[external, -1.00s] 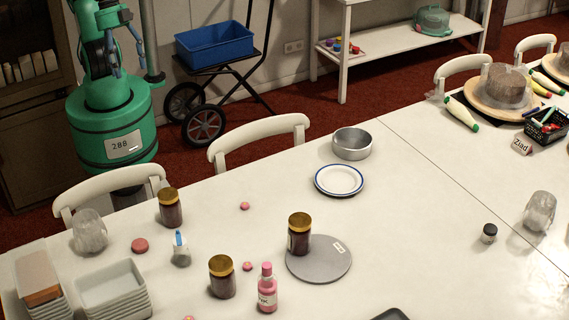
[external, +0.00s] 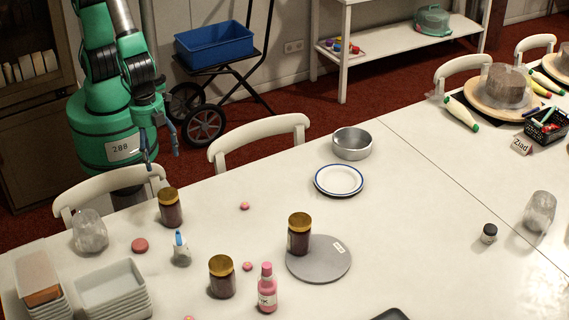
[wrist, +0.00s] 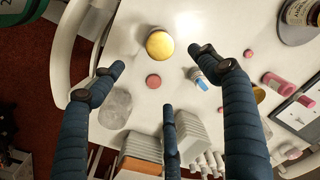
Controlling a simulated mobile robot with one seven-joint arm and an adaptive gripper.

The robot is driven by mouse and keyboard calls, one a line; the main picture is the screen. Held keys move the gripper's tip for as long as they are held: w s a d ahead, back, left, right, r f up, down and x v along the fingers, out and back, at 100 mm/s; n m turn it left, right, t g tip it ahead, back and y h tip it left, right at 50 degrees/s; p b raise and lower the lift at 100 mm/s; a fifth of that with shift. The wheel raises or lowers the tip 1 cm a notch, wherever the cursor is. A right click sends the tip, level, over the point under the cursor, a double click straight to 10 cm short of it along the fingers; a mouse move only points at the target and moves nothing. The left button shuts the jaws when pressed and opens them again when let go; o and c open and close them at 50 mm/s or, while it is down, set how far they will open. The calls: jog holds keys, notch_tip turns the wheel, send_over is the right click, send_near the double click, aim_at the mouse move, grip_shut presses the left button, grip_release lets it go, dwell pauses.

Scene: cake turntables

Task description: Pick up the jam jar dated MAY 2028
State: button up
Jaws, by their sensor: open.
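Three jam jars with gold lids and dark contents stand on the white table. One jar (external: 170,208) is at the back left, one (external: 222,277) is nearer the front, and one (external: 299,236) stands on a grey turntable (external: 328,264). No date is readable on any of them. My gripper (external: 159,150) is open and empty, above the chair by the table's back edge, left of the back-left jar. In the wrist view, my open gripper (wrist: 160,76) has a gold lid (wrist: 160,44) beyond its spread fingers. Another lid (wrist: 259,95) is partly hidden behind the right finger.
A clear glass (external: 88,232), a pink disc (external: 139,246) and a small blue-tipped bottle (external: 181,249) stand near the back-left jar. A pink bottle (external: 267,289) is beside the front jar. Stacked white trays (external: 115,287) fill the left corner. A chair (external: 100,192) stands at the back edge.

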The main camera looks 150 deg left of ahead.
jog(key=m+g, duration=0.1)
send_over(169, 203)
jog(key=s, duration=0.2)
jog(key=f, duration=1.1)
jog(key=shift+s+a+f, duration=0.15)
jog(key=shift+a+f, duration=0.15)
jog(key=shift+f, duration=0.05)
jog(key=shift+s+a+f+b, duration=0.15)
jog(key=shift+f+b, duration=0.2)
jog(key=shift+f, duration=1.05)
jog(key=shift+s+f+b, duration=0.2)
jog(key=shift+f+b, duration=0.15)
jog(key=shift+f, duration=1.1)
jog(key=shift+s+a+f+b, duration=0.15)
jog(key=shift+f+b, duration=0.2)
jog(key=shift+f, duration=1.05)
jog(key=shift+d+f, duration=0.1)
jog(key=shift+f, duration=0.05)
jog(key=shift+s+f+b, duration=0.15)
jog(key=shift+f+b, duration=0.3)
jog(key=shift+f, duration=0.8)
jog(key=shift+s+f+b, duration=0.1)
jog(key=shift+f+b, duration=0.3)
jog(key=shift+f, duration=0.8)
jog(key=c, duration=1.8)
